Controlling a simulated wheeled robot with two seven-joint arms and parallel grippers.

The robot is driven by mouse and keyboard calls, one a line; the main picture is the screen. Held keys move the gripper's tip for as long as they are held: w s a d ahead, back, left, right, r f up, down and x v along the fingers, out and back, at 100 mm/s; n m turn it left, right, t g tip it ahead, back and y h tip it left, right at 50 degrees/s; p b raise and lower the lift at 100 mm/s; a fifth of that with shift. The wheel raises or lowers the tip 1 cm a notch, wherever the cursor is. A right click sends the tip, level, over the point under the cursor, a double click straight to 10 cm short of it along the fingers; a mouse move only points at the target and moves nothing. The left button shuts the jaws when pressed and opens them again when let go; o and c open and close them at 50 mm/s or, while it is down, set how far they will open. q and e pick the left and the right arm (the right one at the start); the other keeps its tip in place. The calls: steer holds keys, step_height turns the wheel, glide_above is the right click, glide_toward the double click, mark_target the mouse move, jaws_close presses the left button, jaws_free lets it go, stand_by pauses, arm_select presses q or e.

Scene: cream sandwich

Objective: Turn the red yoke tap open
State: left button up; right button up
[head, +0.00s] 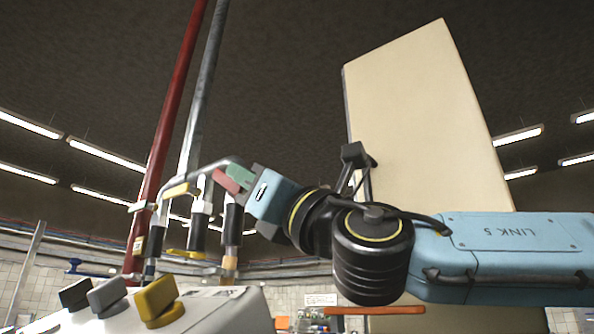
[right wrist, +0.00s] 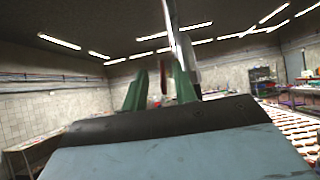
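In the head view a red flat piece (head: 226,182), which looks like the red yoke tap's handle, sits at the end of my right gripper (head: 238,178), in front of the pipes. Its lower part and yoke are hard to make out. In the right wrist view my right gripper (right wrist: 158,88) has its two green fingers standing apart. A narrow red part (right wrist: 163,80) shows between them, with a grey pipe behind. I cannot tell whether the fingers touch it. My left gripper is in neither view.
A red pipe (head: 166,135) and a grey pipe (head: 204,85) rise at the left. Yellow handles (head: 180,190) and a blue handle (head: 90,268) are nearby. A white box with black, grey and yellow (head: 157,298) knobs stands at lower left. A cream panel (head: 425,120) rises behind my right arm.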

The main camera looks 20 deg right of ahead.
steer(key=s+d+b, duration=0.1)
steer(key=s+d, duration=0.4)
steer(key=s, duration=0.2)
steer(key=shift+s+d, duration=0.3)
steer(key=shift+s, duration=0.05)
